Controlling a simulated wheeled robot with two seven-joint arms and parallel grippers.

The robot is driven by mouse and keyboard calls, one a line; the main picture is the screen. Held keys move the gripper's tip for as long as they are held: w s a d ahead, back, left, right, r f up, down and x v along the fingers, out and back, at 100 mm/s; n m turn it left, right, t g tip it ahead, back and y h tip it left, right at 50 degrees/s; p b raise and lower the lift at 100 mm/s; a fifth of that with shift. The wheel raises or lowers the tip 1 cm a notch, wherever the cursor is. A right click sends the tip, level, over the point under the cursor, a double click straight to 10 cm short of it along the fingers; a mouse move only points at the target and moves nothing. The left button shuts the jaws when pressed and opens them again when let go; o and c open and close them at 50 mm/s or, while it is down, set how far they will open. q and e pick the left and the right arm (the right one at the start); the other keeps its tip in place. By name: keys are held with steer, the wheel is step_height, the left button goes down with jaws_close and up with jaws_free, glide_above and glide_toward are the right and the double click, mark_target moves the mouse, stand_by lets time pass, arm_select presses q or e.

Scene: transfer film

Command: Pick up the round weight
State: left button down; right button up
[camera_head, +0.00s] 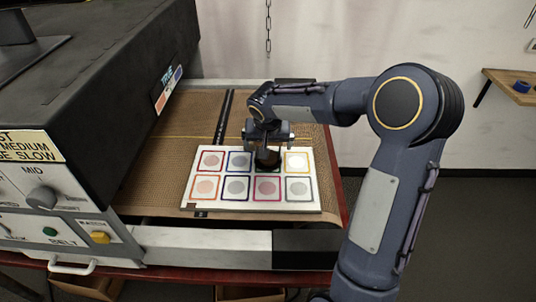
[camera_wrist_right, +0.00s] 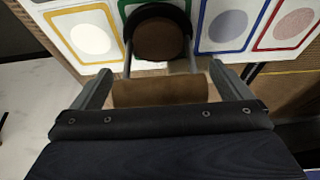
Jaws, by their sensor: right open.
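The round weight (camera_head: 267,160) is dark and stands on a white board (camera_head: 225,205), over a square in the back row. In the right wrist view the weight (camera_wrist_right: 160,37) has a black rim and a brown round face. Two thin metal posts lead from it to a brown cylindrical grip (camera_wrist_right: 160,92). My right gripper (camera_head: 268,138) is above the weight. In the right wrist view my right gripper (camera_wrist_right: 161,75) is open, with a finger on each side of the brown grip and gaps between. My left gripper is not in view.
The board has several coloured squares with round patches and lies on a brown mesh belt (camera_head: 185,165). A large black machine (camera_head: 110,75) with knobs and buttons stands on the left. A chain (camera_head: 268,25) hangs behind. A wooden shelf (camera_head: 515,85) is at right.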

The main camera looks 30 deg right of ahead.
steer(key=c, duration=1.6)
steer(key=shift+r, duration=0.15)
steer(key=shift+c, duration=1)
